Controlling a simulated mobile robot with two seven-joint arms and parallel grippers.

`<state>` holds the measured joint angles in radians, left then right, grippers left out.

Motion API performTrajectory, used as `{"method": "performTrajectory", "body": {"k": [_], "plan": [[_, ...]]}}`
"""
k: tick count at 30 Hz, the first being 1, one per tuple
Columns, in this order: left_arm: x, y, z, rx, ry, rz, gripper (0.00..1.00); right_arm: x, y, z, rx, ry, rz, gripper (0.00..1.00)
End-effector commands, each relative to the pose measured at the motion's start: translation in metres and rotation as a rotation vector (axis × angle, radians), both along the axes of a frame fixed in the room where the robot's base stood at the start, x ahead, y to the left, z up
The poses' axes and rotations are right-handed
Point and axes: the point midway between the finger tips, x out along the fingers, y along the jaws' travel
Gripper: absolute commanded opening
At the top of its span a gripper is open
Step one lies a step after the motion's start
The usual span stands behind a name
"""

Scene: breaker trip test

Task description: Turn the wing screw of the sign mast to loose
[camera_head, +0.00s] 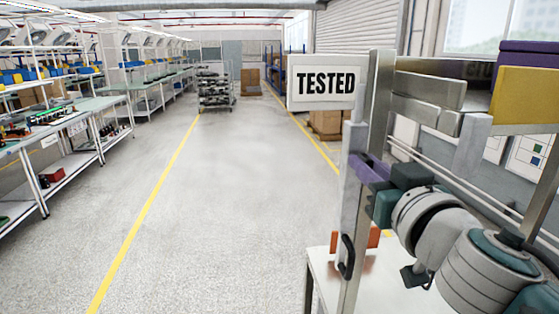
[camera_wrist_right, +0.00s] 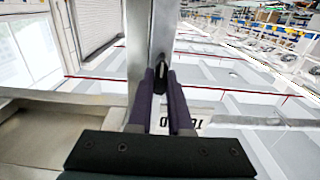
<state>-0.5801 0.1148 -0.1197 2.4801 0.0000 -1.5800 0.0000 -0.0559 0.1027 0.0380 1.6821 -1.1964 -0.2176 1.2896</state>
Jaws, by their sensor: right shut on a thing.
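The sign mast (camera_head: 350,205) is a grey metal post standing upright at the right of the head view. It carries a white sign (camera_head: 326,82) reading TESTED, whose upside-down edge also shows in the right wrist view (camera_wrist_right: 196,124). My right gripper (camera_head: 363,166), with purple fingers, is at the mast just below the sign. In the right wrist view its fingers (camera_wrist_right: 161,75) are shut on a small dark piece, the wing screw (camera_wrist_right: 162,70), at the mast. The fingers hide most of the screw, so its turn angle cannot be told. My left gripper is out of view.
A black handle (camera_head: 346,257) sits low at the mast, with orange parts beside it. A pale table (camera_head: 385,289) stands below my right arm. Metal rails and a yellow box (camera_head: 525,95) are close at the right. The floor to the left is clear.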

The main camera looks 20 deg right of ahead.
Motion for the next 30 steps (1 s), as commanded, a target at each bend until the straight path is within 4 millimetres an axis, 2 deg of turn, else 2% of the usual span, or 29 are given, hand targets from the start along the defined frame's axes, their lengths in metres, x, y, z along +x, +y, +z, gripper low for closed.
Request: {"method": "performTrajectory", "body": {"k": [11, 30], "plan": [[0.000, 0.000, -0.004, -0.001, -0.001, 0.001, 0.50, 0.000, 0.001, -0.001, -0.150, 0.035, 0.000, 0.00], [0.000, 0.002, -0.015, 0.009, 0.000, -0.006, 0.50, 0.001, 0.007, -0.003, -0.727, 0.174, 0.001, 0.00]]}}
